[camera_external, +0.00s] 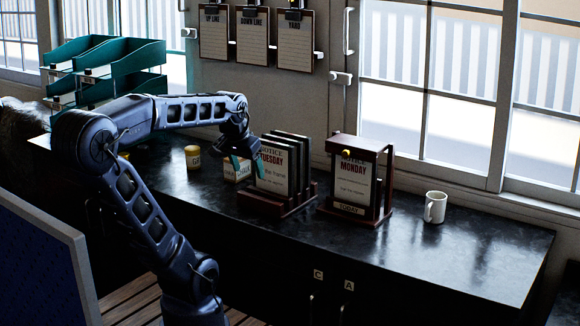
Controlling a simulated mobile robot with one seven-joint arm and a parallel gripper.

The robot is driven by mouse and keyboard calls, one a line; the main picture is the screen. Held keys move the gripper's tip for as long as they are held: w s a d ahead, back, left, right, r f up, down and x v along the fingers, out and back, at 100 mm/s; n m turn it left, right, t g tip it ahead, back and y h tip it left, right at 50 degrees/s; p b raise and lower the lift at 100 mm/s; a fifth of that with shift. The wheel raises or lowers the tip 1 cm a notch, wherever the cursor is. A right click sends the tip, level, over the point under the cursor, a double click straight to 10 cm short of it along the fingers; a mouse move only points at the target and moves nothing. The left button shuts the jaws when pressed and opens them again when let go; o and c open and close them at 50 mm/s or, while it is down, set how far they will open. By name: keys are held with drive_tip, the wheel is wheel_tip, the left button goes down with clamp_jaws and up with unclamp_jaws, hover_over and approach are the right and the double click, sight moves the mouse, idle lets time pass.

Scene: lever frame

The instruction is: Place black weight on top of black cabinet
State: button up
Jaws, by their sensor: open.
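I cannot make out a black weight in this view; it may be hidden or lost in the dark areas. The black cabinet appears to be the long dark unit with a glossy top (445,262) along the window wall, though I cannot be sure this is the one named. My gripper (247,166) is open above the counter, pointing down. Its teal fingertips are in front of the left part of the Tuesday notice rack (275,168) and beside a small labelled box (236,170). I see nothing held between the fingers.
A wooden Monday notice frame (352,180) stands right of the rack, then a white mug (435,207). A yellow tin (193,157) and teal trays (112,72) are left. Clipboards (252,38) hang behind.

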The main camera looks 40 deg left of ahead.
drive_tip(key=s+f, duration=0.1)
drive_tip(key=s+d+f, duration=0.1)
drive_tip(key=s, duration=0.1)
drive_tip(key=s+d+f, duration=0.1)
drive_tip(key=shift+s, duration=0.3)
idle(1.1)
